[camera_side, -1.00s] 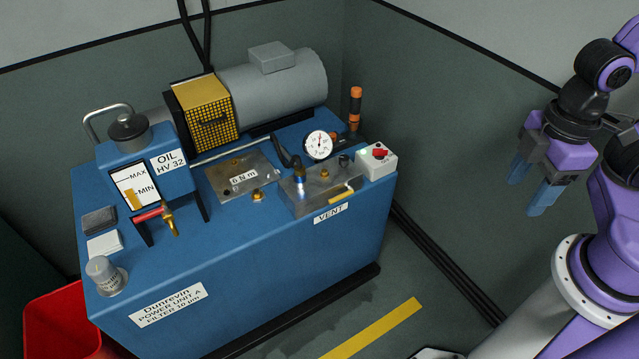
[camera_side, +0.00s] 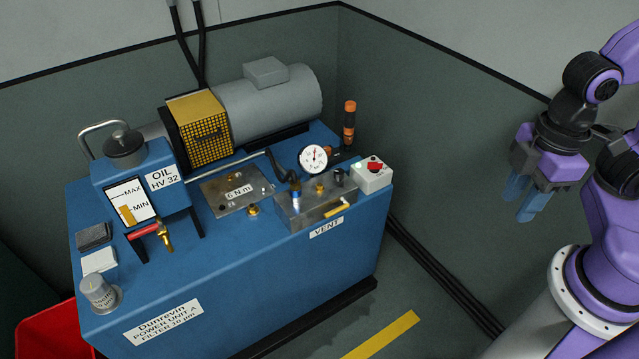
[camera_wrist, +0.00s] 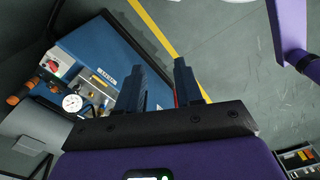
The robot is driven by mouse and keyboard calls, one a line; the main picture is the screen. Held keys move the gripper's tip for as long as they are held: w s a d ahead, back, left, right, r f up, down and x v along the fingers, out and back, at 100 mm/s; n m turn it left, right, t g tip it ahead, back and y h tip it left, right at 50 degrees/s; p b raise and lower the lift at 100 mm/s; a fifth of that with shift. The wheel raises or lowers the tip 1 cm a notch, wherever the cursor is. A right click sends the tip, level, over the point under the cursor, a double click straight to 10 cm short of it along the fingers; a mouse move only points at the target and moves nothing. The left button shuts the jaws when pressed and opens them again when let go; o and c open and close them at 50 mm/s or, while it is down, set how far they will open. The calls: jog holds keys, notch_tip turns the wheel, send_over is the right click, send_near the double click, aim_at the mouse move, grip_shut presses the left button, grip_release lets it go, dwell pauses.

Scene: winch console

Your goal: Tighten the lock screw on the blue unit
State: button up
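The blue unit (camera_side: 250,265) is a winch power unit against the wall; its corner also shows in the wrist view (camera_wrist: 95,45). On top, a metal valve block (camera_side: 307,210) carries a brass fitting (camera_side: 320,188), a dark cap (camera_side: 338,176) and a yellow lever (camera_side: 336,210). Another brass fitting (camera_side: 253,209) sits at the front of a metal plate marked "6 N m" (camera_side: 222,197). I cannot tell which is the lock screw. My gripper (camera_side: 523,200) hangs right of the unit, fingers downward, well apart from it. In the wrist view its fingers (camera_wrist: 160,90) are apart and hold nothing.
A round gauge (camera_side: 313,158), a white box with a red switch (camera_side: 372,176) and an orange-black handle (camera_side: 349,125) stand near the block. Open floor separates unit and gripper.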

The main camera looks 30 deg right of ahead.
jog(key=w+a+n, duration=0.4)
jog(key=w+a, duration=0.6)
jog(key=w, duration=0.4)
jog(key=n, duration=1)
send_over(320, 185)
jog(key=f, duration=2.3)
jog(key=shift+s+a+f, duration=0.1)
jog(key=shift+s+a, duration=0.05)
jog(key=shift+a, duration=0.2)
jog(key=shift+d+f, duration=0.25)
jog(key=shift+f, duration=3.55)
grip_shut()
